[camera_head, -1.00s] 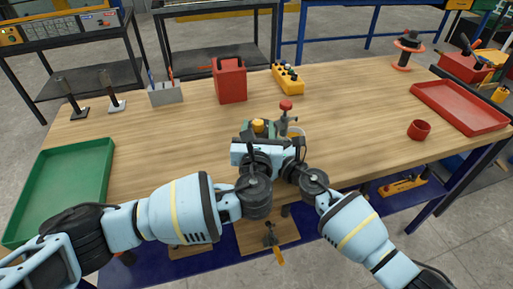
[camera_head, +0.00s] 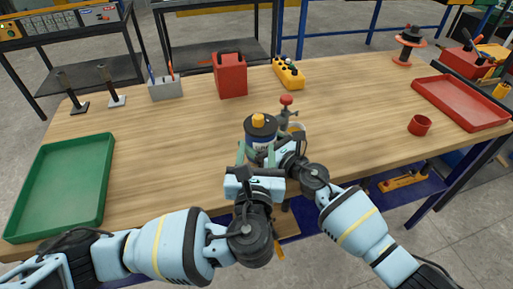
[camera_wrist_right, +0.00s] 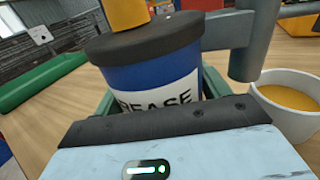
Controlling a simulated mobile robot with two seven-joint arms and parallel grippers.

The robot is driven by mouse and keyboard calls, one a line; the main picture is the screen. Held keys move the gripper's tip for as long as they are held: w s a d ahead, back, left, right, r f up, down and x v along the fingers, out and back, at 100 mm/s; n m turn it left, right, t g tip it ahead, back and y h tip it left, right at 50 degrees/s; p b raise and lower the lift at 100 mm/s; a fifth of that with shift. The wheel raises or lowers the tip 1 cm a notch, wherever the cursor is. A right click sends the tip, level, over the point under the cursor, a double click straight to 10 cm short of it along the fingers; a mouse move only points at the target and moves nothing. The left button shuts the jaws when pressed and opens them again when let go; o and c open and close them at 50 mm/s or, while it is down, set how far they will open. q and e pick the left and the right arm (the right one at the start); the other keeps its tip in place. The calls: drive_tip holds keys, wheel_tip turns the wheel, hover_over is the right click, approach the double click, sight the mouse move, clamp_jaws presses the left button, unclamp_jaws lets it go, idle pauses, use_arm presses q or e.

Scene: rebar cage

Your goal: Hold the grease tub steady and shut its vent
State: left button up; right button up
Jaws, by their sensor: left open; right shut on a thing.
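The grease tub (camera_head: 261,143) stands upright near the front middle of the bench, blue with a white label, a dark lid and a yellow vent cap (camera_head: 258,120) on top. The tub (camera_wrist_right: 155,78) fills the middle of the right wrist view, where the cap (camera_wrist_right: 125,12) is cut off by the top edge. My right gripper (camera_wrist_right: 160,92) is shut on the tub, with green fingers at both sides of it. My left gripper (camera_head: 256,158) is open and empty on the near side of the tub, its fingers pointing up the picture below the cap. Its fingertips partly overlap the tub.
A grey fixture with a red knob (camera_head: 286,101) stands just behind the tub. A white cup of yellow stuff (camera_wrist_right: 298,112) is close beside it. A red box (camera_head: 230,78), a green tray (camera_head: 60,190) and a red tray (camera_head: 460,103) are farther off. The bench left of the tub is clear.

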drive_tip(key=o, duration=1.6)
drive_tip(key=shift+d, duration=0.1)
drive_tip(key=shift+s+d, duration=0.15)
drive_tip(key=v, duration=1.1)
drive_tip(key=shift+s, duration=0.3)
drive_tip(key=shift+d, duration=0.1)
